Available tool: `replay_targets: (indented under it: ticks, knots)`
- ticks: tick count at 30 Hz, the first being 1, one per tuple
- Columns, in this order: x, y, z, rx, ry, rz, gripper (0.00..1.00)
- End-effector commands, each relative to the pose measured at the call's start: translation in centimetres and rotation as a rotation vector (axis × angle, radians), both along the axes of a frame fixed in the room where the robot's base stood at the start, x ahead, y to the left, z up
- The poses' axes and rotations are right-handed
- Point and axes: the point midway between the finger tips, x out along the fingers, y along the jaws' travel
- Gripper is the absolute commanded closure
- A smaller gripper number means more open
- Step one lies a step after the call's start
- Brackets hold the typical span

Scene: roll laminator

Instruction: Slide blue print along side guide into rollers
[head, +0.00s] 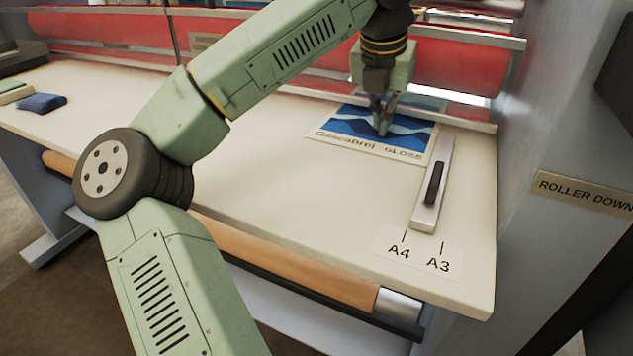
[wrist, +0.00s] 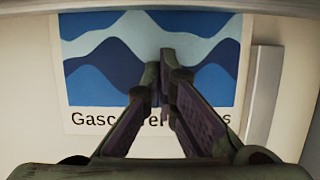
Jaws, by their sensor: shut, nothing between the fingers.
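The blue print (head: 352,127) lies flat on the cream feed table, with blue waves and lettering along its near edge. Its far edge is close to the red rollers (head: 460,72). The side guide (head: 433,185), a pale bar with a black handle, lies along the print's right side. In the wrist view a narrow strip of table shows between the print (wrist: 90,85) and the guide (wrist: 262,95). My gripper (head: 382,130) is shut and empty, pointing down over the middle of the print; it also shows in the wrist view (wrist: 163,75). Whether the fingertips touch the print I cannot tell.
A label with A4 and A3 marks (head: 418,252) is on the table by the guide's near end. A blue cloth-like item (head: 42,103) lies at the far left. A grey side wall with a "ROLLER DOWN" plate (head: 585,193) stands at right. The table's middle (head: 270,180) is clear.

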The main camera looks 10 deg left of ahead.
Motion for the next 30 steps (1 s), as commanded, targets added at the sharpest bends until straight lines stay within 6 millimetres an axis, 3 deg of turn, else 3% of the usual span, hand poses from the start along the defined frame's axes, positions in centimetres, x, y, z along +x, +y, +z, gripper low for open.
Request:
replay_targets:
  ticks: [30]
  knots:
    - [0.0, 0.0, 2.8, 0.000, 0.000, 0.000, 1.00]
